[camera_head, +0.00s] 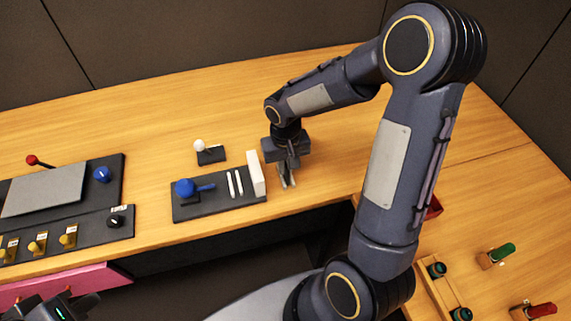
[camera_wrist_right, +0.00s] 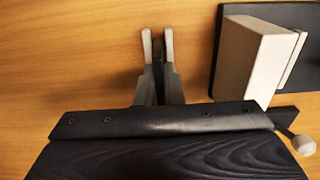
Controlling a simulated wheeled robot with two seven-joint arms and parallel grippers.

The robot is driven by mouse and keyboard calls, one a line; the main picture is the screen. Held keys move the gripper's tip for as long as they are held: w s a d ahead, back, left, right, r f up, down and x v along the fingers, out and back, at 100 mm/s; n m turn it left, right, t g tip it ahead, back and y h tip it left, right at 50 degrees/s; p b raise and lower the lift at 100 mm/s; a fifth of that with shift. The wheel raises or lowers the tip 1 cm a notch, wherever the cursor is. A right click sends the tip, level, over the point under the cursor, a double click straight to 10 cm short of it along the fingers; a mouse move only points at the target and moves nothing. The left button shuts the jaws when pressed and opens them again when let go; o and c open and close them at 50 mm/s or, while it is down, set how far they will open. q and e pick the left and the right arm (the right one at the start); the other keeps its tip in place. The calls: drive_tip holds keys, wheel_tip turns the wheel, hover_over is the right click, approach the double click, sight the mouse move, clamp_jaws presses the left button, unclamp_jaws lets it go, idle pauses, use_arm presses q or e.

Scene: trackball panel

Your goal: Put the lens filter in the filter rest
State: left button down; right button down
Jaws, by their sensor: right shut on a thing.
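My right gripper (camera_head: 287,182) is just right of the dark trackball panel (camera_head: 190,206), low over the wooden table. In the right wrist view its fingers (camera_wrist_right: 157,42) are close together on a thin dark thing, mostly hidden between them; I take it for the lens filter, but its shape is not clear. A white upright block (camera_head: 257,173) stands at the panel's right end beside two white bars (camera_head: 235,184). I cannot tell which of these is the filter rest. The block also shows right of the fingers, apart from them, in the wrist view (camera_wrist_right: 240,62). My left gripper (camera_head: 70,302) is partly visible at the lower left.
A blue ball (camera_head: 185,188) sits on the panel. A white-knobbed lever (camera_head: 200,146) stands behind it. A larger control panel (camera_head: 120,185) is at left. Green (camera_head: 502,252) and red (camera_head: 541,310) handles lie at right. Table behind my right gripper is clear.

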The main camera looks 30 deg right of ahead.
drive_tip(key=shift+f, duration=0.2)
drive_tip(key=c, duration=1.6)
unclamp_jaws()
drive_tip(key=shift+r, duration=0.1)
drive_tip(key=shift+o, duration=0.2)
wheel_tip(320, 180, up, 12)
drive_tip(key=s+a+r+t+y, duration=0.1)
drive_tip(key=s+a+t+y, duration=0.1)
drive_tip(key=s, duration=0.6)
drive_tip(key=s+a+r+n+t+y, duration=0.1)
drive_tip(key=s+a+r+t, duration=0.1)
drive_tip(key=s, duration=0.7)
drive_tip(key=shift+r+t+y+p, duration=0.3)
drive_tip(key=shift+t+y, duration=0.1)
drive_tip(key=shift+t, duration=0.4)
